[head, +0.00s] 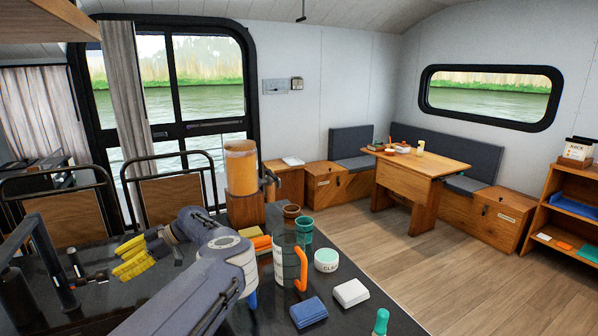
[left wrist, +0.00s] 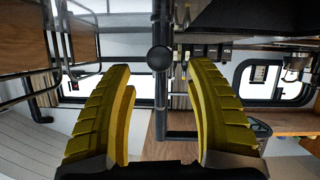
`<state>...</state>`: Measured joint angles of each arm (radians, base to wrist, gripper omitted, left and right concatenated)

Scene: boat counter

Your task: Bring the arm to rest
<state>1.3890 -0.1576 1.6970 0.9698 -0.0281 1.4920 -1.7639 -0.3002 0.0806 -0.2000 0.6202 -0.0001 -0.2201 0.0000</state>
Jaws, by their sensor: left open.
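My left arm comes in from the bottom of the head view and reaches over the dark counter (head: 345,272). My left gripper (head: 122,260), with yellow ribbed fingers, points to the left, near the sink side. In the left wrist view its two fingers (left wrist: 160,75) stand wide apart with nothing held between them. A dark post with a round end shows beyond the gap. My right gripper is not in view.
On the counter to the right of my arm stand a clear jug with an orange handle (head: 300,268), a green cup (head: 304,229), a white tub (head: 326,260), a white block (head: 350,292) and a blue block (head: 308,312). An amber-filled dispenser (head: 241,168) stands behind. A black tap (head: 55,258) rises at left.

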